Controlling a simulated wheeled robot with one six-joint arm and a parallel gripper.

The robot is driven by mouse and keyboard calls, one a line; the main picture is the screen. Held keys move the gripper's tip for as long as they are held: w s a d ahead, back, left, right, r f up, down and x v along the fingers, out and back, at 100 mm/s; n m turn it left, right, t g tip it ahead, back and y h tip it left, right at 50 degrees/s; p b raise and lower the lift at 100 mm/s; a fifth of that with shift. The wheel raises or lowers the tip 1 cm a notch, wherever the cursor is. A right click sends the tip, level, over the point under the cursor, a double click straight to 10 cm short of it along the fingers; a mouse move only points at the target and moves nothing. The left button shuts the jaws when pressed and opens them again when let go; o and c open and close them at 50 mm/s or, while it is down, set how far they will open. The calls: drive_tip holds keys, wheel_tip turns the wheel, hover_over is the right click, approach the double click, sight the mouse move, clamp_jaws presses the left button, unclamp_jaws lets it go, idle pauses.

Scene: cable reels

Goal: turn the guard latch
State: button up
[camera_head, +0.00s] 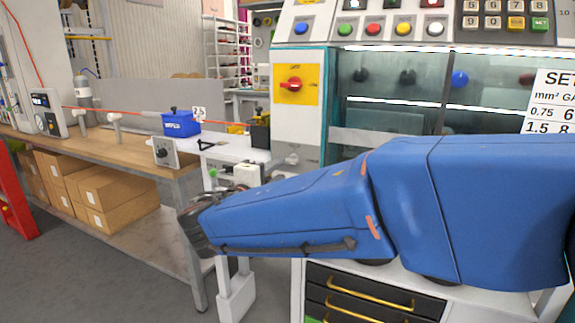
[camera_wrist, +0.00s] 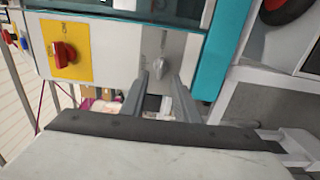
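A small grey knob-like latch (camera_wrist: 161,68) sits on the white panel of the machine in the wrist view. My gripper (camera_wrist: 160,88) points at it with two grey fingers spread apart, one toward each side of the latch. The gap between the fingers is empty, and I cannot tell whether the tips touch the latch. In the head view a pale grey part, probably the same latch (camera_head: 291,159), shows low on the panel, above my blue arm. My gripper's fingers are hidden in the head view.
A red rotary switch (camera_wrist: 64,54) on a yellow plate is on the same panel; it also shows in the head view (camera_head: 292,85). A wooden workbench (camera_head: 70,143) with a blue box (camera_head: 181,123) stands at left. Yellow-handled drawers (camera_head: 370,295) are below my arm.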

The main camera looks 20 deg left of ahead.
sight(289, 163)
drive_tip(key=w, duration=0.6)
drive_tip(key=shift+w+d, duration=0.25)
drive_tip(key=shift+d, duration=0.05)
drive_tip(key=shift+c, duration=0.3)
clamp_jaws()
